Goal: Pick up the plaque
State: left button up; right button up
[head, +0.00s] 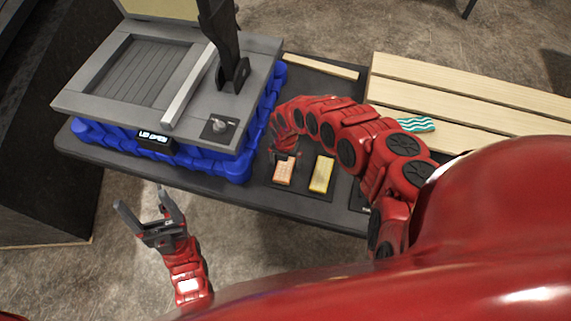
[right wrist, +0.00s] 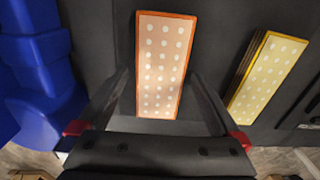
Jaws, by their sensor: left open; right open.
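An orange-rimmed plaque (head: 284,173) with pale dots lies on the dark table near its front edge. In the right wrist view the same orange plaque (right wrist: 163,65) shows between and beyond the fingers. A yellow-rimmed dotted plaque (head: 321,175) lies just right of it; it also shows at the right of the right wrist view (right wrist: 267,78). My right gripper (head: 286,154) is open and empty over the orange plaque; I cannot tell whether it touches it. My left gripper (head: 143,203) is open and empty, in front of the table at the left.
A grey console (head: 262,50) on a blue base (head: 232,164) stands close left of the plaques. Pale wooden planks (head: 470,88) and a teal wavy-striped piece (head: 416,125) lie to the right. The dark table (head: 215,192) ends just in front of the plaques.

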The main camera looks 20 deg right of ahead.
jog(key=shift+f, duration=0.15)
jog(key=c, duration=1.4)
jog(key=shift+r, duration=0.2)
